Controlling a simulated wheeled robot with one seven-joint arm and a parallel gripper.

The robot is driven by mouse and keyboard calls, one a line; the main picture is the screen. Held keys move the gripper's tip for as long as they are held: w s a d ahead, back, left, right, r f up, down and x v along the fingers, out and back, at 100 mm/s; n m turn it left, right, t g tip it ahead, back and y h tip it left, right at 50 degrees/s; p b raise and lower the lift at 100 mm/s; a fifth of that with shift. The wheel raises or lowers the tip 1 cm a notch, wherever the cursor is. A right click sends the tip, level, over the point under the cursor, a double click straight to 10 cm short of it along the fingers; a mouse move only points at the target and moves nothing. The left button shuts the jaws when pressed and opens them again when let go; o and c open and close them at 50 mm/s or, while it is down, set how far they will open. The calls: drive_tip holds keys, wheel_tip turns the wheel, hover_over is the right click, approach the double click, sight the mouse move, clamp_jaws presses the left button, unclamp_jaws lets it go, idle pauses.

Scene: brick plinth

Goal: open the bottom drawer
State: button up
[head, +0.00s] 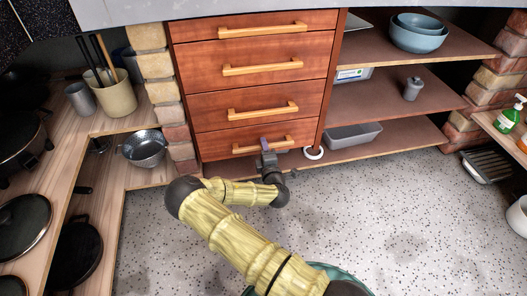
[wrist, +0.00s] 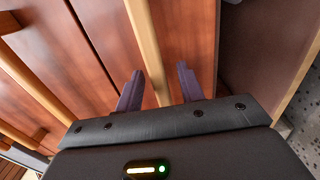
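The bottom drawer (head: 220,139) is the lowest of the reddish-brown wooden drawers in the head view, and it looks closed, flush with the ones above. Its light wooden bar handle (head: 243,149) runs across the front. My gripper (head: 264,144) is at the middle of this handle. In the wrist view, my gripper (wrist: 160,72) is open, with one dark purple finger on each side of the handle (wrist: 147,42). Gaps show between the bar and both fingers. The bar's lower end is hidden behind the gripper body.
Other drawers with bar handles (head: 262,68) are above. Open shelves (head: 385,98) with bowls and a grey bin (head: 353,134) stand to the right. A brick pillar (head: 165,90) and a counter with pans (head: 20,225) are to the left. The speckled floor (head: 400,215) at front right is clear.

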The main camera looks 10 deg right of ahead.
drive_tip(key=shift+w, duration=0.5)
clamp_jaws()
